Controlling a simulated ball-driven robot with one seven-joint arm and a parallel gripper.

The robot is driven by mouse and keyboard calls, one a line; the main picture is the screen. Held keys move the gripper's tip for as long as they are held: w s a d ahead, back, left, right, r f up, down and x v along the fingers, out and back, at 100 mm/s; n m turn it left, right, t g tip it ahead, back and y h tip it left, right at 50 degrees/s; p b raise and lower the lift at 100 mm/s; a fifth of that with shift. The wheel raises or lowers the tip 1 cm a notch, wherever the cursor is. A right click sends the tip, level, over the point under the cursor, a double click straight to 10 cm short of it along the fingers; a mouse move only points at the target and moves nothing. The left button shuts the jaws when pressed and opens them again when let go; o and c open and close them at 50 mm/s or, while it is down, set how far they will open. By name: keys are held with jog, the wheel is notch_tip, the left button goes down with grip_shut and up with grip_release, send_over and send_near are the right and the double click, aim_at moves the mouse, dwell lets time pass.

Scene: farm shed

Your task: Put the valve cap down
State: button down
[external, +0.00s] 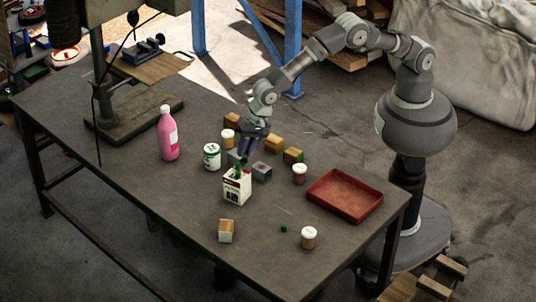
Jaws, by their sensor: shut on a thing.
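My gripper (243,158) points down over the middle of the table, just above a white carton (237,189) marked "AIR". It is shut on a small green piece, the valve cap (238,170), which shows at the fingertips over the carton's top. I cannot tell whether the cap touches the carton. Another small green piece (284,228) lies on the table to the right and nearer the front.
Grey and wooden blocks, a green-and-white tin (212,157) and white-lidded jars (299,174) crowd around the gripper. A pink bottle (168,136) stands left, a red tray (345,196) right. A wooden block (226,231) and another jar (308,238) stand near the front. The left front tabletop is clear.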

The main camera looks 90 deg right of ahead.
jog(key=shift+w+a+f, duration=0.15)
jog(key=shift+w+a, duration=0.1)
jog(key=shift+w, duration=0.3)
notch_tip(320, 180, down, 3)
jog(key=shift+f+b, duration=0.2)
jog(key=shift+b, duration=0.85)
jog(key=shift+r, duration=0.1)
jog(key=c, duration=1.1)
grip_release()
